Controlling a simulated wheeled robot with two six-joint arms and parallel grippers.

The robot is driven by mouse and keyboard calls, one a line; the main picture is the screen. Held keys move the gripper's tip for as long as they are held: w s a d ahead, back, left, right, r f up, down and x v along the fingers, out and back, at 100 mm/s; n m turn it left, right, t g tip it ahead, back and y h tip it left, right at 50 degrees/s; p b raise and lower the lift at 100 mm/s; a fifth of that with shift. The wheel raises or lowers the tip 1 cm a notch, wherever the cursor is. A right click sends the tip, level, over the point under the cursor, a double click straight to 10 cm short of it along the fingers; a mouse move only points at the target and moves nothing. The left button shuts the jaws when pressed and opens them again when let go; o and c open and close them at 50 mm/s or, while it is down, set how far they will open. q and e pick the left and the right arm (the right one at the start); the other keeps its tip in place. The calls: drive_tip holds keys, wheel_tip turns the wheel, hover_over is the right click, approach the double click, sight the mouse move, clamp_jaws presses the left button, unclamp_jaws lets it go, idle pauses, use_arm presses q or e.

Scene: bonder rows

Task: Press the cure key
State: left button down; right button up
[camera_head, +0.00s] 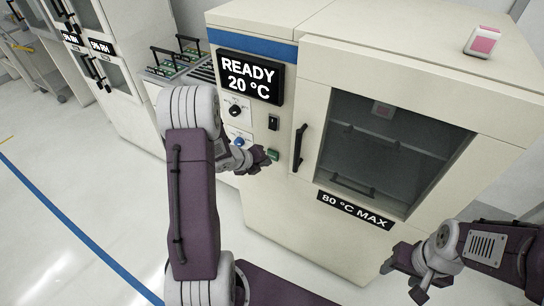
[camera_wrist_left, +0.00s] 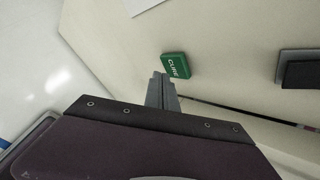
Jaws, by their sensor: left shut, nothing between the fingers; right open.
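The green cure key (camera_wrist_left: 176,66), lettered CURE, is on the cream front panel of the oven (camera_head: 262,205). It also shows in the head view (camera_head: 272,155), just right of my left gripper (camera_head: 258,160). In the left wrist view my left gripper (camera_wrist_left: 162,88) is shut and empty, its fingertips close below the key. I cannot tell whether they touch it. The display (camera_head: 250,78) reads READY 20 °C. My right gripper (camera_head: 402,285) is open and empty, low in front of the oven at the right.
The oven door (camera_head: 385,150) has a dark window and a black handle (camera_head: 299,147). A dark switch (camera_head: 273,122) and a knob (camera_head: 235,111) sit above the key. A pink-and-white box (camera_head: 483,41) stands on top. The floor at left is clear.

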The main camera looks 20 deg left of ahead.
use_arm(q)
drive_tip(key=shift+w, duration=0.1)
idle(0.7)
drive_tip(key=shift+w, duration=0.35)
drive_tip(key=shift+w+d, duration=0.1)
drive_tip(key=shift+w, duration=0.3)
idle(0.8)
drive_tip(key=shift+s, duration=0.1)
drive_tip(key=shift+s+b, duration=0.3)
drive_tip(key=shift+s, duration=0.4)
drive_tip(key=s, duration=0.1)
drive_tip(key=s+b, duration=0.1)
drive_tip(key=s, duration=0.3)
drive_tip(key=shift+a+b, duration=0.3)
drive_tip(key=shift+b, duration=0.05)
